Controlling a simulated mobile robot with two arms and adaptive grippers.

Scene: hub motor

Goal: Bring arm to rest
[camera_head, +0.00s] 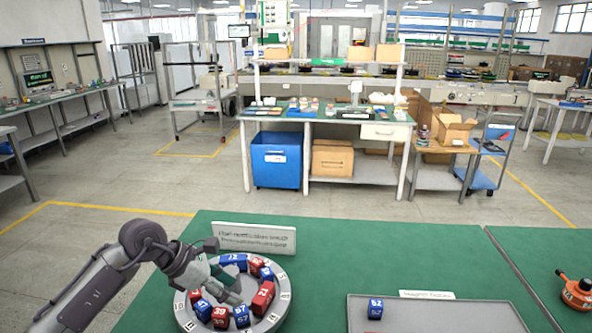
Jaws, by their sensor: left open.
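My left arm comes in from the left over a green table. My left gripper (226,274) is open over a round grey ring fixture (279,316) and hides part of its middle. Red numbered blocks (263,298) and blue numbered blocks (233,260) stand around the ring. I cannot tell whether the fingers touch any block. My right gripper is not in view.
A grey tray (440,318) on the right of the table holds one blue block (375,308). A white sign (254,238) stands behind the ring. An orange object (577,292) sits at the far right. The green surface between ring and tray is clear.

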